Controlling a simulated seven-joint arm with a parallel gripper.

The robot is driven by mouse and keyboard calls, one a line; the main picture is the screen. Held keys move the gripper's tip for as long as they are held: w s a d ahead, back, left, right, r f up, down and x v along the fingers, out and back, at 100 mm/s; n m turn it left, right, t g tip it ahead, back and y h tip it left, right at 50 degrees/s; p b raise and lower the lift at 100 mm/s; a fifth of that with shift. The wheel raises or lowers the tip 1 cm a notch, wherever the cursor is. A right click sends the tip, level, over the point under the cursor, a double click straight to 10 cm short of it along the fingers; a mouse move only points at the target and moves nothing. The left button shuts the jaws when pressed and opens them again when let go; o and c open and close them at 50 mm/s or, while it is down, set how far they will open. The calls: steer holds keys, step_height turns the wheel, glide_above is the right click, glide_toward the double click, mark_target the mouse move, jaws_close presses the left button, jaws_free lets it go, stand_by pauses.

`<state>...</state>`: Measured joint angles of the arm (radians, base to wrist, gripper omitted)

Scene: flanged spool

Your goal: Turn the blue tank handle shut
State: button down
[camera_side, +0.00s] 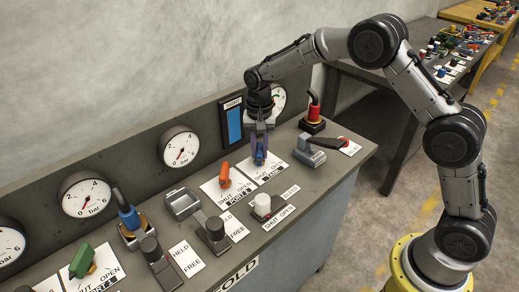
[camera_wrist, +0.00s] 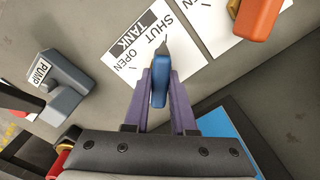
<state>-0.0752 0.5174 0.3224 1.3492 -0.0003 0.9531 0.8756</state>
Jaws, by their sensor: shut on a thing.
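The blue tank handle (camera_side: 259,157) stands on a white plate (camera_side: 282,164) marked SHUT, OPEN and TANK on the bench top. In the wrist view the blue handle (camera_wrist: 160,88) sits between the two purple fingers of my gripper (camera_wrist: 161,80). My gripper (camera_side: 259,145) comes down from above and is shut on the handle. A dark pointed tip shows at the handle's far end, close to the SHUT side of the plate (camera_wrist: 125,70). The fingers and handle hide part of the plate, so the exact angle is hard to tell.
An orange handle (camera_side: 225,172) stands just left on its own plate. A grey pump lever (camera_side: 308,152) and a red-and-black handle (camera_side: 313,112) are to the right. A blue-faced gauge panel (camera_side: 233,124) rises behind. A white-topped knob (camera_side: 263,207) stands in front.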

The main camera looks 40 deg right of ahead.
mark_target(260, 148)
steer(key=c, duration=0.7)
jaws_free()
steer(key=shift+c, duration=0.2)
steer(key=shift+r, duration=0.1)
step_height(260, 148, up, 14)
